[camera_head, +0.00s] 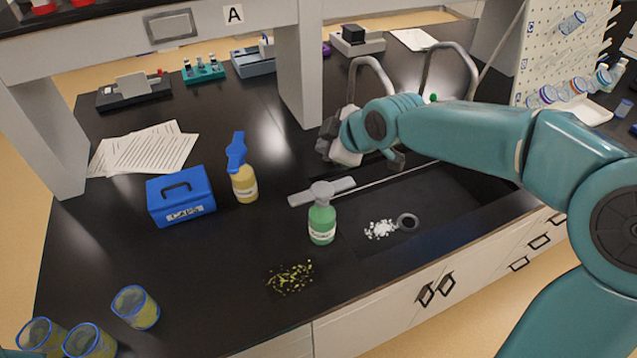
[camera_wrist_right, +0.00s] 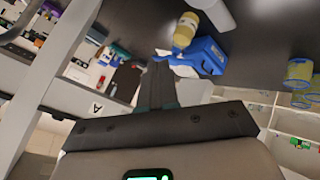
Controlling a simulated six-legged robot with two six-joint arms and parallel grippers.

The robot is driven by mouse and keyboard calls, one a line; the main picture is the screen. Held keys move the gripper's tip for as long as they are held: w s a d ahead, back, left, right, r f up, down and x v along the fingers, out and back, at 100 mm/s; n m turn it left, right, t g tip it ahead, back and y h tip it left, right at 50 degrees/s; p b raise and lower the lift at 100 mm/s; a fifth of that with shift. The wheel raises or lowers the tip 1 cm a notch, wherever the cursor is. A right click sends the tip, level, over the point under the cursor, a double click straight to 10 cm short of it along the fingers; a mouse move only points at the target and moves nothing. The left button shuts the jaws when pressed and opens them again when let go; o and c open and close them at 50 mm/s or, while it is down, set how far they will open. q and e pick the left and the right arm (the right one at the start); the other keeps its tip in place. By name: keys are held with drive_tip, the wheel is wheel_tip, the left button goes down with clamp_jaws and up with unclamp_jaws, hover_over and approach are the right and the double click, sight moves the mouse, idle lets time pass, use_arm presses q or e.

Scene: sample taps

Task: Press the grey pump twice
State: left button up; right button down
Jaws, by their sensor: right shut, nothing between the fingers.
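The grey pump (camera_head: 322,190) is a wide grey bar-shaped head on a green bottle (camera_head: 322,223), which stands upright near the counter's front, at the left end of the sink. My right gripper (camera_head: 326,146) is shut and empty, above and behind the grey pump in the head view, apart from it. In the right wrist view its closed fingers (camera_wrist_right: 157,88) point toward the blue pump (camera_wrist_right: 172,60) on a yellow bottle (camera_wrist_right: 184,33). A pale grey piece (camera_wrist_right: 216,12) at the top edge there may be the grey pump; I cannot tell. My left gripper is not in view.
A yellow bottle (camera_head: 244,186) with a blue pump and a blue box (camera_head: 181,196) stand to the left. The sink (camera_head: 450,205) holds white bits. Yellow-green specks (camera_head: 290,277) lie in front. Blue-rimmed cups (camera_head: 135,307) stand front left. A shelf post (camera_head: 300,80) rises behind.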

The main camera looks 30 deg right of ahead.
sight(324, 192)
wheel_tip(324, 192, down, 8)
drive_tip(key=b, duration=0.6)
drive_tip(key=shift+f+b, duration=0.25)
drive_tip(key=shift+b, duration=0.1)
drive_tip(key=shift+a+f, duration=0.15)
drive_tip(key=shift+f, duration=0.05)
drive_tip(key=shift+w+a, duration=0.1)
drive_tip(key=shift+a, duration=0.05)
idle(0.5)
